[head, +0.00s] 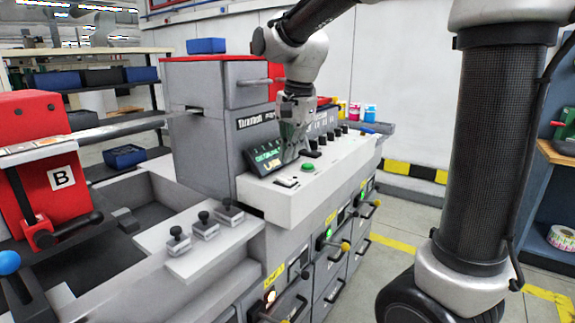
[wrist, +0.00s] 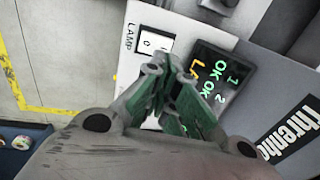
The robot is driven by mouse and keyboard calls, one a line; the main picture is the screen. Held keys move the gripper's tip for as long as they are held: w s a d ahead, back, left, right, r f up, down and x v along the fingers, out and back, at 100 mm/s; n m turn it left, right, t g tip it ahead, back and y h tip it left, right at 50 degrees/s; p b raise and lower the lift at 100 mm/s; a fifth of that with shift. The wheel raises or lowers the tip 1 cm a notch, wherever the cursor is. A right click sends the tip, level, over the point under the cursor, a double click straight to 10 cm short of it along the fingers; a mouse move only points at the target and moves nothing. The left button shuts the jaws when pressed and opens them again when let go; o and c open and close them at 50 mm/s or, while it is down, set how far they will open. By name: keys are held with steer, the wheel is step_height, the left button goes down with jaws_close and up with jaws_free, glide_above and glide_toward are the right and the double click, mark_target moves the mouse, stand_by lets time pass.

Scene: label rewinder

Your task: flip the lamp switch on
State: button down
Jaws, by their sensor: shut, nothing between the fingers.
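The lamp switch (wrist: 153,41) is a white rocker in a dark frame beside the printed word LAMP in the wrist view. A 0 mark shows on its visible part; the fingers partly cover its lower edge, and I cannot tell which way it is tilted. In the head view the lamp switch (head: 287,182) is small, near the front edge of the sloped light panel. My gripper (wrist: 168,68) is shut and empty, its green-padded fingertips overlapping the switch's lower side in the wrist view. In the head view my gripper (head: 291,152) points down above the panel; contact cannot be told.
A dark display (wrist: 220,72) with green and orange text stands right beside the fingers. A green button (head: 308,167) and several black knobs lie along the panel (head: 335,172). Drawers with handles are below. A red unit (head: 45,165) is at the left.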

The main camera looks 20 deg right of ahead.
mark_target(286, 180)
steer(key=shift+w+a+f, duration=0.1)
steer(key=shift+w+f, duration=0.05)
steer(key=shift+f, duration=0.8)
steer(key=shift+w+a+f, duration=0.1)
steer(key=shift+f, duration=0.85)
